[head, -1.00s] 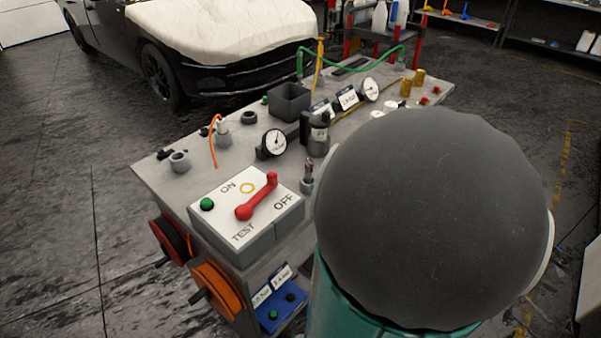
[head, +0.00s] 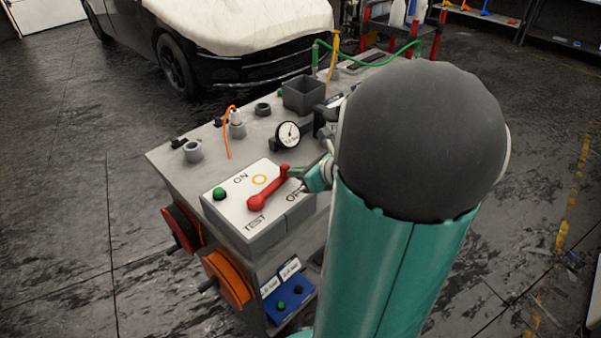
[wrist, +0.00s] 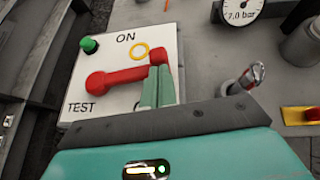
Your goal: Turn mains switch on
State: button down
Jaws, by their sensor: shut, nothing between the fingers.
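The mains switch is a white-topped grey box (head: 225,196) marked ON, OFF and TEST. Its red lever (head: 268,190) lies slanted across the top, its knob end toward the right, near my gripper. In the wrist view the red lever (wrist: 117,80) runs from a round end at left to an upright knob at right, below the yellow ring (wrist: 140,50) near ON. My gripper (wrist: 157,87) is shut and empty, its green fingers overlapping the lever's right end. I cannot tell whether they touch it. In the head view my gripper (head: 297,174) is partly hidden behind my arm.
A green button (head: 219,194) sits on the switch box. A gauge (head: 287,135), a grey open box (head: 303,94) and a fitting with an orange hose (head: 236,124) stand behind it. In the wrist view a metal-tipped fitting (wrist: 243,80) stands right of my fingers.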

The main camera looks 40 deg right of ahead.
aim_at(287, 164)
jog(key=shift+w+d+n+g+y, duration=0.1)
jog(key=shift+w+n+g+y, duration=0.6)
jog(key=shift+w+n+y, duration=1.35)
jog(key=w+n+y, duration=0.1)
jog(key=w+n+g+y, duration=0.1)
jog(key=shift+w+a+n, duration=0.25)
jog(key=shift+w+a, duration=0.1)
jog(key=shift+w, duration=0.05)
jog(key=shift+w+a+n+g+y, duration=0.3)
jog(key=shift+w+n+g+y, duration=0.25)
jog(key=shift+n+g, duration=0.2)
jog(key=shift+w+a, duration=0.2)
jog(key=shift+s+d, duration=0.1)
